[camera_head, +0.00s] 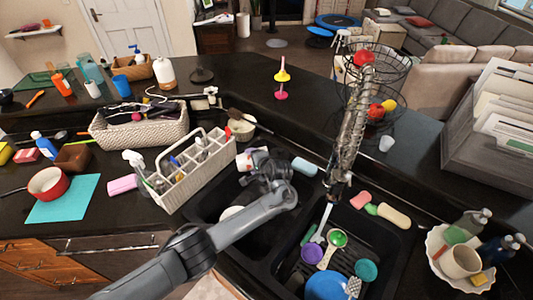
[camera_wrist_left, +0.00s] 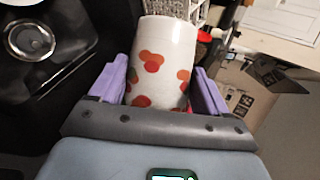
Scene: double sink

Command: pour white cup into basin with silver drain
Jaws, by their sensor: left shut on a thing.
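My left gripper (camera_head: 262,168) is shut on a white cup (camera_head: 247,159) with red and orange spots, held above the back of the left sink basin (camera_head: 205,208). In the left wrist view the cup (camera_wrist_left: 165,62) lies between the purple fingers of the gripper (camera_wrist_left: 158,88). A silver drain (camera_wrist_left: 30,40) shows in a black basin at upper left of that view. My arm covers much of the left basin in the head view. The cup's contents cannot be seen. My right gripper is not in view.
The right basin (camera_head: 385,240) holds a blue bowl (camera_head: 325,286), a green scoop (camera_head: 338,239) and other dishes. A white caddy (camera_head: 195,168) stands left of the sink. Sponges (camera_head: 393,215) lie behind the right basin.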

